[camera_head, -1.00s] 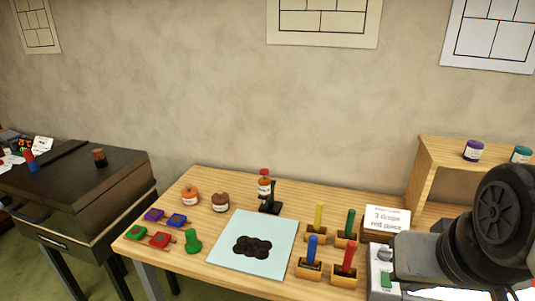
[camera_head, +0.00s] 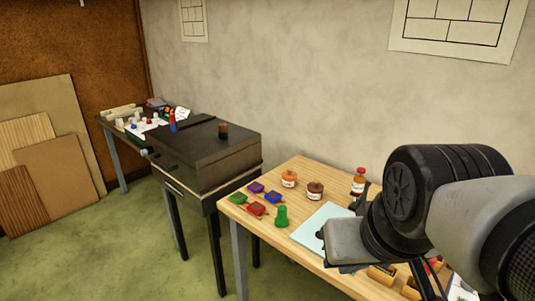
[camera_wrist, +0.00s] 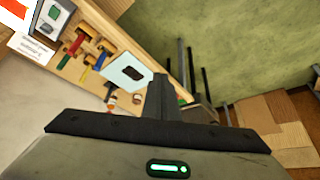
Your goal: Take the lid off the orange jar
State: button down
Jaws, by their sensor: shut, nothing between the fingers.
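The orange jar (camera_head: 289,179) stands upright with its orange lid on and a pale label, near the back left of the wooden table in the head view. I cannot pick it out surely in the wrist view. My gripper (camera_wrist: 160,82) shows in the wrist view with its dark fingers together and nothing between them. It is apart from the jar, with the table off to its left in that view. In the head view my arm covers the right part of the table, and the fingertips are not clear there.
A brown jar (camera_head: 315,190) stands close right of the orange jar, and a red-capped bottle (camera_head: 359,181) farther right. Small coloured items and a green stamp-like piece (camera_head: 281,217) lie in front. A pale blue sheet (camera_head: 318,228) lies nearby. A dark cabinet (camera_head: 205,160) stands left.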

aim_at(289, 175)
jog(key=i+j+z, duration=0.1)
jog(key=i+j, duration=0.65)
jog(key=i+j+z, duration=0.2)
jog(key=i+j, duration=0.2)
jog(key=i+j+z, duration=0.15)
jog(key=i+j, duration=0.2)
jog(key=j, duration=0.3)
jog(key=i+j+u, duration=0.2)
jog(key=k+j, duration=0.05)
jog(key=k, duration=0.05)
